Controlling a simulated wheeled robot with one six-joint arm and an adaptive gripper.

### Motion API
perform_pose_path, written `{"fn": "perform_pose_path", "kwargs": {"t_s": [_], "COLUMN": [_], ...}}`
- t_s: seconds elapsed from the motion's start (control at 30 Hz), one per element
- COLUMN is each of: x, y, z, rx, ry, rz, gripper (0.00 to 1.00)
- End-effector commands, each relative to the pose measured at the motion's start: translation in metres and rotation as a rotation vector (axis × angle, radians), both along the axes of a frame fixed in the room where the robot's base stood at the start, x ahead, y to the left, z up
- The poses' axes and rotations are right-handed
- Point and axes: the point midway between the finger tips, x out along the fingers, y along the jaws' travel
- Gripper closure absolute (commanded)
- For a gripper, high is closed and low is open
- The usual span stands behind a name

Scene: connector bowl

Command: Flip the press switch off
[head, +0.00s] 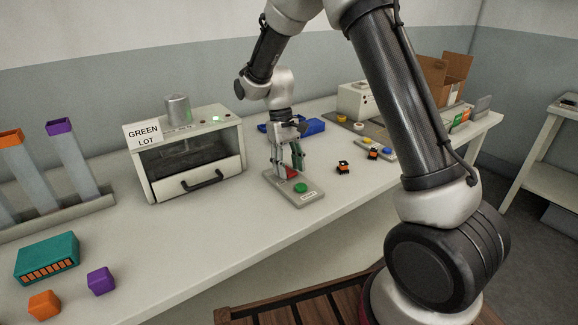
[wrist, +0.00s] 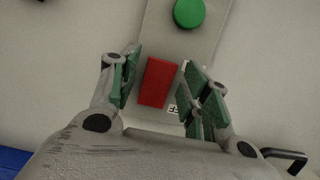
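The press switch is a red rocker (wrist: 157,82) on a grey panel (head: 306,195) on the table; it also shows in the head view (head: 292,172). A round green button (wrist: 189,12) sits on the same panel, nearer the table's front edge. My gripper (wrist: 165,88) is open above the panel, its green-padded fingers on either side of the red rocker with gaps showing. I cannot tell how high the fingertips are above it. A small label beside the rocker is partly hidden by a finger. The rocker's tilt is not clear.
A machine with a "GREEN LOT" sign (head: 144,132) and a drawer handle stands to the left. A blue tray (head: 313,125) lies behind my gripper. Small black-and-orange connectors (head: 343,167) sit to the right. The table front by the panel is clear.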

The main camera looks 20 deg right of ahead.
Motion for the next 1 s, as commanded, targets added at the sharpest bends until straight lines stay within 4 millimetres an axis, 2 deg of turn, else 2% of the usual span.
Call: {"fn": "perform_pose_path", "kwargs": {"t_s": [0.37,0.47,0.8,1.0], "x": [0.001,0.005,0.023,0.028], "y": [0.001,0.002,0.008,0.009], "z": [0.005,0.018,0.089,0.112], "rx": [0.001,0.001,0.001,0.000], "ry": [-0.002,-0.004,-0.004,-0.001], "rz": [0.000,0.000,0.000,0.000], "gripper": [0.48,0.48,0.48,0.48]}}
